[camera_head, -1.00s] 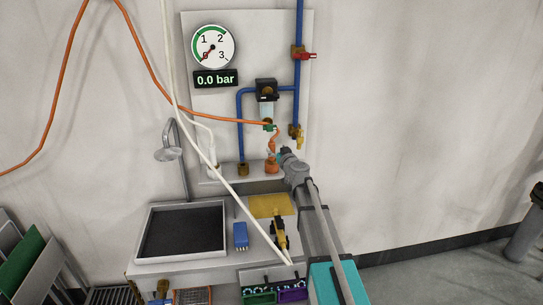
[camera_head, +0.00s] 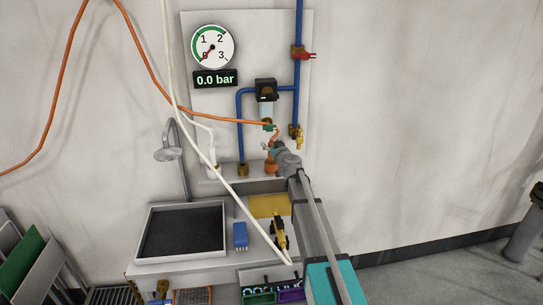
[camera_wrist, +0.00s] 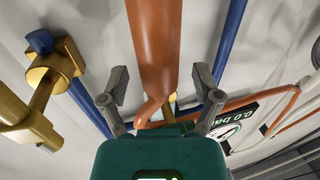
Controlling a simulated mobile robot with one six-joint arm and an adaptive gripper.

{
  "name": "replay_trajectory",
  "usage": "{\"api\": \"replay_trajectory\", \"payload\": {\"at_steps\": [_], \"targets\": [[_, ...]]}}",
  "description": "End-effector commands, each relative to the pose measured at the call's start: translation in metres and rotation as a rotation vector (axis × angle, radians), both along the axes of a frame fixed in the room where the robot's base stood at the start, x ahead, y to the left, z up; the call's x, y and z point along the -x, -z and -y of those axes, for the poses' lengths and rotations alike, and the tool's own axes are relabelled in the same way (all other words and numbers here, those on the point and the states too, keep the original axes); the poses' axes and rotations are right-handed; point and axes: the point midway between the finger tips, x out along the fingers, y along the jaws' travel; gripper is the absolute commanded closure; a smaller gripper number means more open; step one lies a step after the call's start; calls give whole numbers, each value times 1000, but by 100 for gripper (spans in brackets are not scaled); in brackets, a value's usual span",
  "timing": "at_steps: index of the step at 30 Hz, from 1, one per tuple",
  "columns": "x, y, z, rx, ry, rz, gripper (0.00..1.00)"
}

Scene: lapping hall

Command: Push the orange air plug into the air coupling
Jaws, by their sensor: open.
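An orange plug-like piece (camera_head: 271,168) stands on the ledge below the gauge panel, with a thin curled orange line above it. In the wrist view a large orange cylinder (camera_wrist: 153,40), narrowing to a bent orange hose, lies between the spread fingers. My gripper (camera_head: 272,147) is open beside and above the orange piece in the head view; the wrist view shows both fingers (camera_wrist: 162,88) apart, with no clear contact. A brass fitting (camera_head: 243,170) under a blue pipe stands left of the orange piece. I cannot tell which fitting is the air coupling.
The gauge (camera_head: 213,46) and its display (camera_head: 215,79) read 0.0 bar. A brass valve (camera_head: 297,133) hangs close by on the right; it is large at left in the wrist view (camera_wrist: 45,85). A sink (camera_head: 183,204) is below left. A white hose (camera_head: 238,193) crosses diagonally.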

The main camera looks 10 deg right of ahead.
Motion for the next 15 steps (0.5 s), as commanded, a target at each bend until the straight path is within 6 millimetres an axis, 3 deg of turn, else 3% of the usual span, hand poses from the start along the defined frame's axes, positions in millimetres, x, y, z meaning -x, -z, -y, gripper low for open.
{"api": "replay_trajectory", "payload": {"at_steps": [13, 15], "targets": [[1, 0, 0, 0, 0, 0, 18], [1, 0, 0, 0, 0, 0, 29]]}}
